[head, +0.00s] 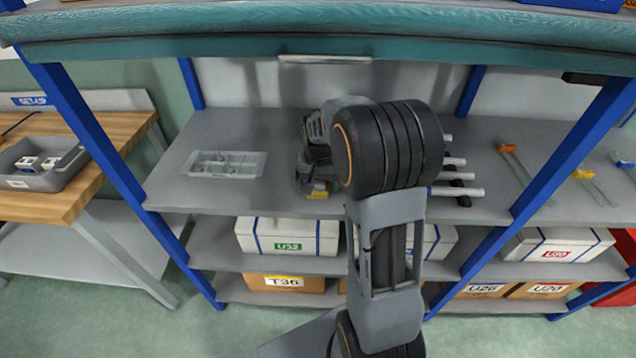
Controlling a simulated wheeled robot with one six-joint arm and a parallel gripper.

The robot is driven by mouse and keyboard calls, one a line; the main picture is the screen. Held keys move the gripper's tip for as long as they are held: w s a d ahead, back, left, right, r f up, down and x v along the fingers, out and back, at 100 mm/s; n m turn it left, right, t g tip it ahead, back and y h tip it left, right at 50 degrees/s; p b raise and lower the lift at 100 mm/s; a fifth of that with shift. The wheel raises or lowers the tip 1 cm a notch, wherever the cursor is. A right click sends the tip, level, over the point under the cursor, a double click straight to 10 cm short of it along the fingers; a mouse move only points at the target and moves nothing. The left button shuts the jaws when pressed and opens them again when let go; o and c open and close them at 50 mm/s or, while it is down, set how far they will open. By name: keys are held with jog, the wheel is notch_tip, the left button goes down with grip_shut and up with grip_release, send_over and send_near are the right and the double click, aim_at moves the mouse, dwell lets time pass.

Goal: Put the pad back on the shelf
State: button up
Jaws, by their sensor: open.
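My gripper (319,181) is at the far end of my arm, low over the grey shelf (270,135). My arm and wrist hide much of it. It is open. A small yellow item (317,195) shows just below the gripper at the shelf's front part. It may be the pad, but it is too small and covered to be sure. I cannot tell whether the fingers touch it.
A pale compartment tray (226,164) lies left on the shelf. An orange-handled tool (514,158) lies further right. Blue posts (100,140) frame the shelf; a teal-edged shelf (180,48) overhangs it.

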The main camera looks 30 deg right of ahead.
aim_at(316, 182)
jog(key=shift+r, duration=0.5)
notch_tip(316, 182, up, 6)
jog(key=shift+f, duration=0.1)
jog(key=shift+s+a+r, duration=0.55)
jog(key=shift+a+r, duration=0.05)
jog(key=shift+r, duration=0.25)
jog(key=s+a+n+t, duration=0.3)
jog(key=s+a+n, duration=0.3)
jog(key=s, duration=0.8)
jog(key=shift+s+a, duration=0.4)
jog(key=shift+a, duration=0.8)
jog(key=shift+r, duration=0.15)
